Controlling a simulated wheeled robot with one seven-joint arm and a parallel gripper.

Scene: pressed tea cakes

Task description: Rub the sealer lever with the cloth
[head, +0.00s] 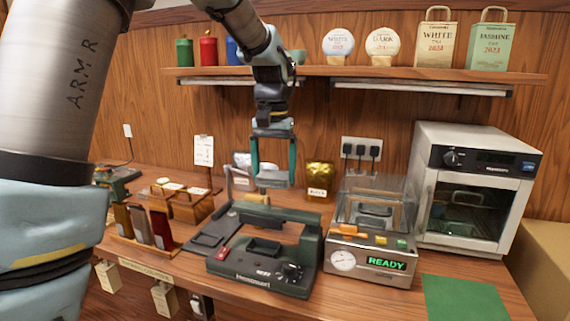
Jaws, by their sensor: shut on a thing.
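My gripper (273,178) hangs fingers-down above the back of the dark green sealer (258,276). Its two teal fingers stand apart, one on each side of a pale grey-blue piece (272,179) that looks like the folded cloth, and are shut on it. The sealer lever (275,214) appears to be the dark green bar across the back of the sealer. The cloth shows above and behind this bar; whether they touch I cannot tell. The sealer has a red switch and a dial on its front.
A clear-lidded machine reading READY (370,272) stands close to the right, then a white oven (480,150). A gold pouch (319,180) is behind. Dark and red packets (142,225) stand left. A shelf (350,71) hangs above. A green mat (463,298) lies front right.

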